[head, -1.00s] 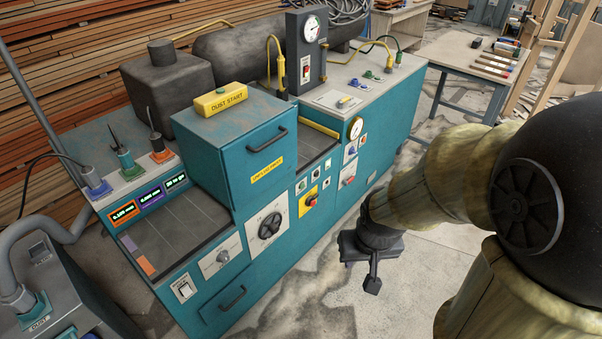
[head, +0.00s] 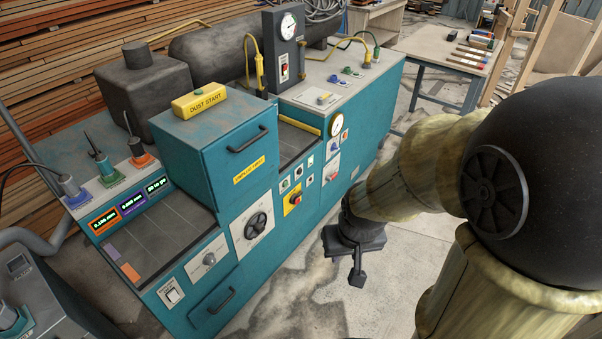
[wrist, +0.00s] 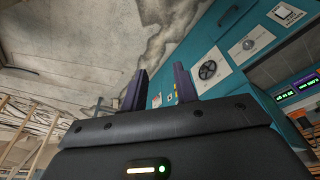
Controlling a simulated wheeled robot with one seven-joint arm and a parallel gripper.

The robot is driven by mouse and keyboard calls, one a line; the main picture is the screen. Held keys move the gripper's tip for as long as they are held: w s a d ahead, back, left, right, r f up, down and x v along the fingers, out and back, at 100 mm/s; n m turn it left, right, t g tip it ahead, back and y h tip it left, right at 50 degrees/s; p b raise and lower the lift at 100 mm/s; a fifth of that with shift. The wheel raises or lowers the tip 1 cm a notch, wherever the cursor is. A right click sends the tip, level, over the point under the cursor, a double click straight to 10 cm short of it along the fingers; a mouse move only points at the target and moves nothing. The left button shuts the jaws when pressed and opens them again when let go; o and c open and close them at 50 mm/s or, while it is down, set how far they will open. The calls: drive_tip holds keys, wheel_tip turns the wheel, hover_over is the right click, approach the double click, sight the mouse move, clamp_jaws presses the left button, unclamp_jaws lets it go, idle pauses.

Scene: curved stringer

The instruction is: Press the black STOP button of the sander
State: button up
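The sander (head: 295,225) is a teal machine across the left and middle of the head view. Its front has small button plates (head: 297,171) between the large handwheel (head: 258,223) and the gauge. The plates are too small to read, so I cannot tell which is the black STOP button. My gripper (head: 357,272) hangs in front of the sander's right part, apart from it over the floor. In the wrist view my gripper (wrist: 160,88) has two dark fingers standing apart with nothing between them.
A yellow plate with a red knob (head: 294,198) sits just below the small buttons. A grey dust unit (head: 55,300) stands at lower left. The concrete floor (head: 310,290) before the sander is clear.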

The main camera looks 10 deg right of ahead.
clamp_jaws()
idle(1.5)
